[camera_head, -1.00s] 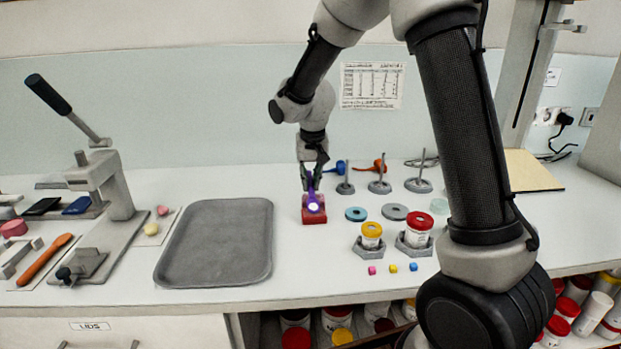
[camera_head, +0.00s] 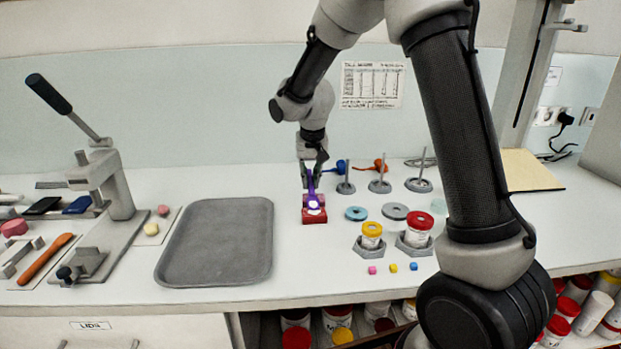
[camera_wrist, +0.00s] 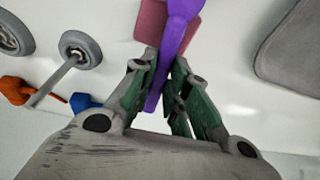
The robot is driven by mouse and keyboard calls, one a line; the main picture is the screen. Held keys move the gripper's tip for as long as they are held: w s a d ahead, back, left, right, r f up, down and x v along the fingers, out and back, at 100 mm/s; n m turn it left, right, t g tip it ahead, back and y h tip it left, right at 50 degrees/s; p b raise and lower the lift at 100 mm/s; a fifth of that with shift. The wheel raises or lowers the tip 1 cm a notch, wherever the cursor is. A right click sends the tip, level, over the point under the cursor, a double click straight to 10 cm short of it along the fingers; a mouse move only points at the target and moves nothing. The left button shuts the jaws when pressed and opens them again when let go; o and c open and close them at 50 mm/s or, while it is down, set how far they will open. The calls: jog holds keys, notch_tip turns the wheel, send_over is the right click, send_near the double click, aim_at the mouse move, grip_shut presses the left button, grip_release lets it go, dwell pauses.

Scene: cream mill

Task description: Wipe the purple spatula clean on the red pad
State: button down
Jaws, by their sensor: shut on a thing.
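The purple spatula (camera_head: 311,189) is held in my gripper (camera_head: 314,172), its handle between the fingers and its head pointing toward the front of the bench. A whitish smear shows on the head. The head is over the red pad (camera_head: 314,216); I cannot tell whether it touches. In the wrist view my gripper (camera_wrist: 166,95) is shut on the handle of the purple spatula (camera_wrist: 178,38). Part of the red pad (camera_wrist: 150,22) shows behind the spatula, which hides some of it.
A grey tray (camera_head: 216,204) lies left of the pad. To the right are upright rods on round bases (camera_head: 379,186), flat rings (camera_head: 394,212) and two lidded jars (camera_head: 416,229). Blue (camera_head: 333,168) and orange (camera_head: 381,165) tools lie behind. A lever press (camera_head: 108,190) stands left.

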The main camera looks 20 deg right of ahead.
jog(key=shift+s+a, duration=0.15)
jog(key=shift+s, duration=0.55)
jog(key=shift+w, duration=0.8)
jog(key=shift+s, duration=0.8)
jog(key=shift+w, duration=0.8)
jog(key=shift+s, duration=0.8)
jog(key=shift+r, duration=0.15)
jog(key=shift+w+v, duration=0.2)
jog(key=shift+v, duration=0.75)
jog(key=shift+w+v, duration=0.2)
jog(key=shift+v, duration=0.7)
jog(key=shift+w+v, duration=0.2)
jog(key=shift+v, duration=0.75)
jog(key=shift+r, duration=0.1)
